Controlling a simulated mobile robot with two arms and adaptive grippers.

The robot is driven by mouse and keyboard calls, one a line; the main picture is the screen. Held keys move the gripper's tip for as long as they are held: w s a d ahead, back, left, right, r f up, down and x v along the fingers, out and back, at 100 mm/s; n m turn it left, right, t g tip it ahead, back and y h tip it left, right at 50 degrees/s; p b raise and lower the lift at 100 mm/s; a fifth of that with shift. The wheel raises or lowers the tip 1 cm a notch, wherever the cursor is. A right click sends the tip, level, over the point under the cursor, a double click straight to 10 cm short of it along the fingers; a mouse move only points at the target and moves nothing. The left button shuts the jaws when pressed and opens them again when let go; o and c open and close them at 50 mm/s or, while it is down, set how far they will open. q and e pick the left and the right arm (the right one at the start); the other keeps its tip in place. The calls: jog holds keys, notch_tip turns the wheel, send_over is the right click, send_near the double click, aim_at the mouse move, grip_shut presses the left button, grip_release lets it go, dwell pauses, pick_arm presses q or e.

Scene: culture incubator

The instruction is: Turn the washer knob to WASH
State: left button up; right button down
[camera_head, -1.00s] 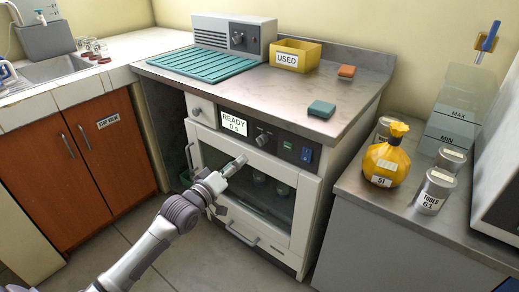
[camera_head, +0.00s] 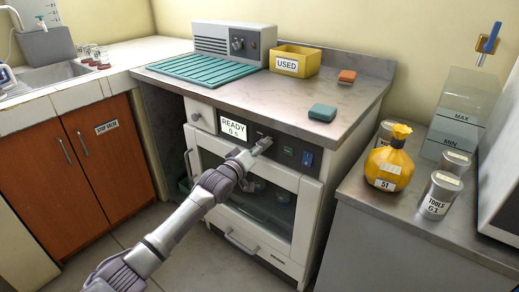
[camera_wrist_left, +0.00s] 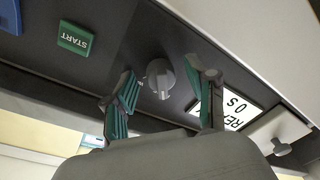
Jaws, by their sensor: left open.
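The washer (camera_head: 296,200) is a white front-loading cabinet under the steel counter, with a dark control panel. Its grey round knob (camera_wrist_left: 159,77) shows in the left wrist view, between the two fingers of my open left gripper (camera_wrist_left: 160,95). The fingers stand on either side of the knob with gaps visible; I cannot tell contact. In the head view my left gripper (camera_head: 262,144) is in front of the panel and hides the knob. The display (camera_head: 233,128) reads READY 0 s. A green START button (camera_wrist_left: 75,38) is beside the knob. My right gripper is not in view.
A blue switch (camera_head: 307,158) is at the panel's right end.

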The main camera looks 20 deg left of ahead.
pick_arm(q)
grip_shut()
jog(key=shift+m+p, duration=0.3)
jog(key=shift+m, duration=0.2)
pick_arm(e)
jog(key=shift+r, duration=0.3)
pick_arm(q)
jog(key=shift+m+p, duration=0.5)
jog(key=shift+m, duration=0.5)
jog(key=m+p, duration=0.1)
jog(key=m, duration=0.3)
jog(key=shift+a+m+t, duration=0.15)
jog(key=shift+m+t, duration=0.15)
jog(key=shift+m, duration=0.1)
jog(key=m+p, duration=0.1)
jog(key=m, duration=0.2)
jog(key=shift+f+m+h, duration=0.1)
jog(key=shift+m+h, duration=0.2)
jog(key=shift+m, duration=1.6)
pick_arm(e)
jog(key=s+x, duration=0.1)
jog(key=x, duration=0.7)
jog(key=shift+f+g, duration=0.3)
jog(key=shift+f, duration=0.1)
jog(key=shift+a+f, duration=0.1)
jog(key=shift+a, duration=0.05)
